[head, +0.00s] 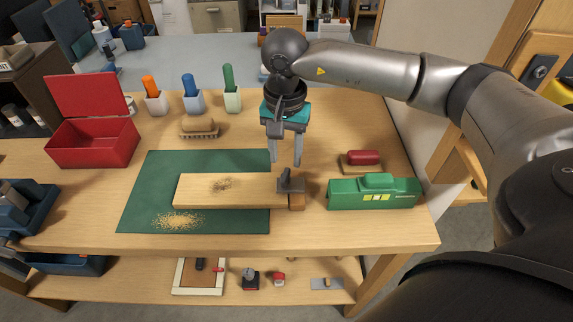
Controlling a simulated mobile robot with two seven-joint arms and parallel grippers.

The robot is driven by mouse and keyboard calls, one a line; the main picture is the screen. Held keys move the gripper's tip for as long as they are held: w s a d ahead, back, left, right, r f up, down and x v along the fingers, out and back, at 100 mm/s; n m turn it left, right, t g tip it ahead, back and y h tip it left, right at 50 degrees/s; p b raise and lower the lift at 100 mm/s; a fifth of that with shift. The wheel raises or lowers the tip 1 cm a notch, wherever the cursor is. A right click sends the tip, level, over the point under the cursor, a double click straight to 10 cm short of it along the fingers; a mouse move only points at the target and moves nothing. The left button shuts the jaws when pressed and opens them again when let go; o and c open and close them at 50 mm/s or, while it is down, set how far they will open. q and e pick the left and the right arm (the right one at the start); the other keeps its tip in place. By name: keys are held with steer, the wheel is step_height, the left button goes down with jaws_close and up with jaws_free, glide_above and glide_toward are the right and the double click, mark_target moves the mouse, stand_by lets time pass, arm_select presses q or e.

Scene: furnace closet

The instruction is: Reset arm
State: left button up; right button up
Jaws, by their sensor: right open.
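My right gripper (286,161) hangs over the workbench with its two fingers pointing down. The fingers are apart and nothing is between them. It is above the right end of a wooden board (235,190), near a small dark clamp (291,181) at that end. My right arm comes in from the right side of the picture and bends down at the wrist. My left gripper does not show.
A green mat (140,205) under the board carries sawdust (178,221). A green case (373,192) and a red-topped block (362,160) are on the right. A brush (199,128), colored-handled tools in holders (193,97) and an open red box (92,140) stand further left.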

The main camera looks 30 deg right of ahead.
steer(key=shift+r, duration=0.75)
steer(key=shift+f, duration=0.1)
